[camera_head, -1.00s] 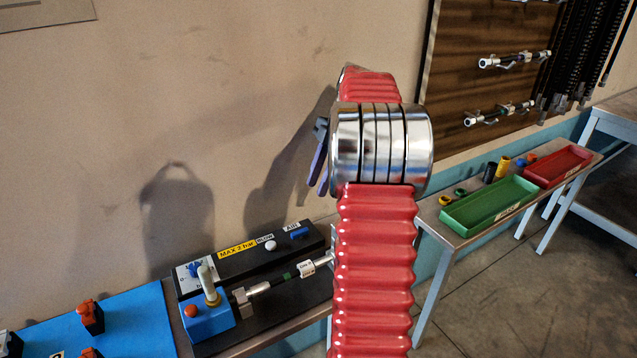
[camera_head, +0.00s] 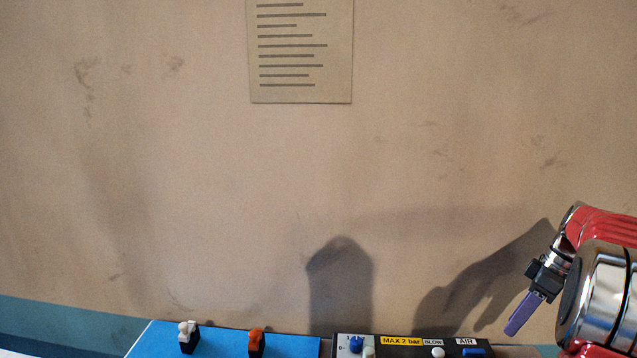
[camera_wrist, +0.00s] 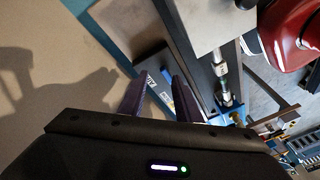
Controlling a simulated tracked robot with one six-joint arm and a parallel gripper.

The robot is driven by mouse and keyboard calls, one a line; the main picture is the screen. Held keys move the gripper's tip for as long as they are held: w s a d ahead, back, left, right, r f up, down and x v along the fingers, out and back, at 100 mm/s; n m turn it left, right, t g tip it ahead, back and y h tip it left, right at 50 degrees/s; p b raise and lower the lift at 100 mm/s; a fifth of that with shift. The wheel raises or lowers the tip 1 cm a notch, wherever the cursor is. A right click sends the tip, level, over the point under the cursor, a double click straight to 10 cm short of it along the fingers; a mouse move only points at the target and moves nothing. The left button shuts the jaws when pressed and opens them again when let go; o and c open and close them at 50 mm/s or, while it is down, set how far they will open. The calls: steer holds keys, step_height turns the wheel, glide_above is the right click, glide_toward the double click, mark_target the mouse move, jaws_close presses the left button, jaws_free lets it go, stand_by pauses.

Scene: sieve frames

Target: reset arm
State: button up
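My gripper (camera_head: 524,314) shows at the right of the head view, its purple fingers pointing down and left. It hangs in the air in front of the wall, above the right end of the black air panel (camera_head: 412,341). In the wrist view, the two purple fingers of my gripper (camera_wrist: 163,78) stand apart with nothing held between them. The gripper is open and empty. Most of my red arm is cut off by the right edge of the head view.
A paper notice (camera_head: 301,50) hangs on the bare wall. The wrist view shows metal fittings (camera_wrist: 221,70) beyond the fingers.

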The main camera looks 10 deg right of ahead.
steer(key=s+a+r+m+t+h, duration=0.1)
steer(key=s+a, duration=0.3)
steer(key=a, duration=0.9)
steer(key=s+a+r+m+t+h, duration=0.1)
steer(key=s+a, duration=0.4)
steer(key=a, duration=0.8)
steer(key=s+a+r+m+t+h, duration=0.1)
steer(key=s+a+r+m+t, duration=0.1)
steer(key=a, duration=1.1)
steer(key=s+r+m, duration=0.1)
steer(key=s+m, duration=0.1)
steer(key=s, duration=0.1)
steer(key=shift+m, duration=0.4)
steer(key=shift+s+r, duration=0.1)
